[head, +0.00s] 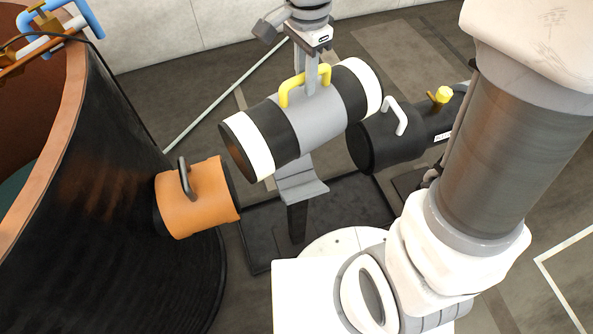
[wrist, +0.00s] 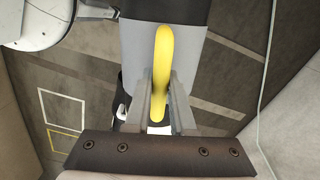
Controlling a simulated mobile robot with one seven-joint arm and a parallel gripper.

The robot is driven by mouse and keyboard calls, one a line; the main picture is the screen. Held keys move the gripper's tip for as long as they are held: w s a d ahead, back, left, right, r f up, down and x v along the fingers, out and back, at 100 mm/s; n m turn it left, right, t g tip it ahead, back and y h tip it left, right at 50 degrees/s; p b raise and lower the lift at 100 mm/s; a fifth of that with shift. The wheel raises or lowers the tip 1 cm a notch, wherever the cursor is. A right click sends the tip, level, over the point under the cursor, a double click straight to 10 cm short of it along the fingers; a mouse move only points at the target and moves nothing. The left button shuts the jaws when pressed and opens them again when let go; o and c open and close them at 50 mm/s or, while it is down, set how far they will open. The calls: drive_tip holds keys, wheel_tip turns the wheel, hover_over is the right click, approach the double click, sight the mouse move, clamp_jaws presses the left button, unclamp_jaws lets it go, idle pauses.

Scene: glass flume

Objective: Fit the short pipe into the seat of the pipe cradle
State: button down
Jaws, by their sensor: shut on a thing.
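The short pipe (head: 316,118) is black with white end bands, a grey middle sleeve and a yellow handle (head: 283,92) on top. My gripper (head: 312,80) is shut on that handle from above, and the handle also shows between the fingers in the wrist view (wrist: 162,65). The pipe cradle (head: 304,190) is a grey bent plate on a dark post, seen just below the sleeve. The pipe covers the upper part of its seat, and I cannot tell whether pipe and seat touch.
An orange-collared pipe stub (head: 200,198) with a dark handle leaves the large dark tank (head: 90,190) at left, near the pipe's left end. A black pipe (head: 385,140) with a white handle and yellow knob lies close behind its right end. A dark base plate (head: 345,200) lies below.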

drive_tip(key=m, duration=0.1)
drive_tip(key=s+a+m+b, duration=0.1)
drive_tip(key=shift+s+a+r+m, duration=0.15)
drive_tip(key=shift+s+a+m, duration=0.15)
drive_tip(key=shift+m, duration=0.1)
wheel_tip(320, 180, down, 18)
drive_tip(key=b, duration=0.4)
drive_tip(key=shift+b, duration=0.35)
drive_tip(key=c, duration=0.8)
unclamp_jaws()
drive_tip(key=shift+s, duration=0.1)
drive_tip(key=shift+o, duration=0.2)
